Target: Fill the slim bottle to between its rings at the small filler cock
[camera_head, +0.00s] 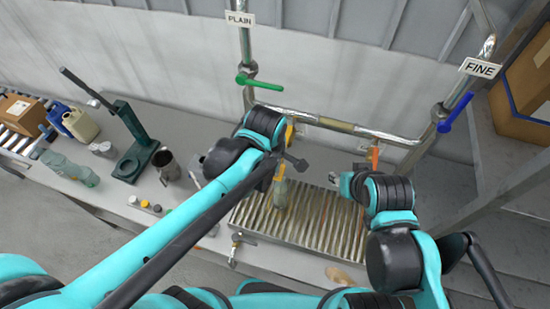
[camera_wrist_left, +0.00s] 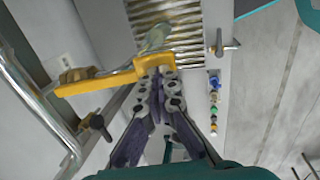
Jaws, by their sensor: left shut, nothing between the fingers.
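A slim, clear greenish bottle (camera_head: 280,195) stands on the slatted grate, below the filler pipe and partly behind my left arm. Its upper part shows in the left wrist view (camera_wrist_left: 158,38); its rings and liquid level cannot be made out. A yellow lever (camera_wrist_left: 105,82) crosses in front of the bottle, and a bit of yellow (camera_head: 290,132) shows beside my left wrist. My left gripper (camera_wrist_left: 157,76) is shut and empty, its tips against or very close to the lever's end. My right gripper (camera_head: 336,182) is over the grate's right side; its fingers are too small to read.
The slatted grate (camera_head: 245,215) has a small front cock (camera_head: 235,243). A green lever (camera_head: 258,82) marked PLAIN and a blue lever (camera_head: 455,112) marked FINE sit on the pipes. At left are a green press (camera_head: 130,150), metal jug (camera_head: 166,163), clear bottles (camera_head: 75,172) and caps (camera_head: 145,204).

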